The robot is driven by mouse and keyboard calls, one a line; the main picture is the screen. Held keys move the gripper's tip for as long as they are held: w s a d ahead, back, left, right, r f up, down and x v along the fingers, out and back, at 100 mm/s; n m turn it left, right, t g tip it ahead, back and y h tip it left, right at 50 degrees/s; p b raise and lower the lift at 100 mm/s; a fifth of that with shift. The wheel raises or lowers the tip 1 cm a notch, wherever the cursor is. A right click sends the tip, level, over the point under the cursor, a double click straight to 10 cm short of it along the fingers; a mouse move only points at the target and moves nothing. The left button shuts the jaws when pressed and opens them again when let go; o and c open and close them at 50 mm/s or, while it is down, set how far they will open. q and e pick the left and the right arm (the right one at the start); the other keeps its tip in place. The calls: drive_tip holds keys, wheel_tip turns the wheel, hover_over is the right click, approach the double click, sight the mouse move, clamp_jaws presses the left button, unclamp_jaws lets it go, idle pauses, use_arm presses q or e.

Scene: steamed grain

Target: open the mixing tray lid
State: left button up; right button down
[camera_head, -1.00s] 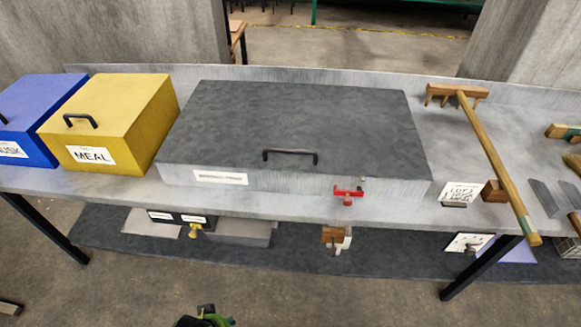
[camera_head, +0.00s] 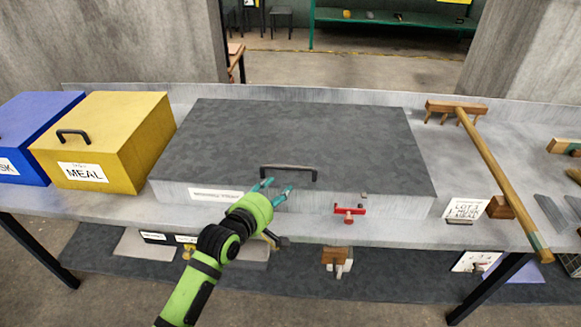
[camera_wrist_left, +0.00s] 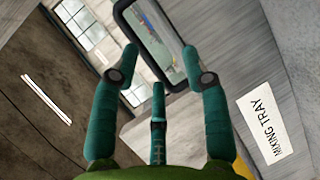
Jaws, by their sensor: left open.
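The mixing tray (camera_head: 330,193) is a wide grey box on the bench, with a dark grey lid (camera_head: 300,135) that lies flat and shut. A black bar handle (camera_head: 289,169) stands at the lid's front edge. My left gripper (camera_head: 274,187) is open, just in front of and below the handle. In the left wrist view my left gripper (camera_wrist_left: 160,65) has its fingers spread, with the handle (camera_wrist_left: 123,12) beyond the fingertips. I cannot tell whether they touch it. The "MIXING TRAY" label (camera_wrist_left: 266,122) shows at the right there. My right gripper is not in view.
A yellow MEAL box (camera_head: 110,140) and a blue box (camera_head: 35,125) stand left of the tray. A red latch-like part (camera_head: 349,210) is at the tray's front. A wooden rake (camera_head: 495,170) lies on the bench (camera_head: 400,228) to the right, beside a small sign (camera_head: 464,209).

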sight(289, 167)
use_arm(q)
drive_tip(key=shift+n+t, duration=0.6)
drive_tip(key=shift+n, duration=0.2)
drive_tip(key=shift+w+d+r, duration=0.2)
drive_tip(key=shift+w+d, duration=0.3)
drive_tip(key=shift+w, duration=0.95)
drive_tip(key=shift+w+d+r, duration=0.2)
drive_tip(key=shift+w+d, duration=0.3)
drive_tip(key=shift+w, duration=0.95)
drive_tip(key=shift+w+d+r, duration=0.2)
drive_tip(key=shift+w+d, duration=0.3)
drive_tip(key=shift+w, duration=0.95)
drive_tip(key=shift+c, duration=0.4)
clamp_jaws()
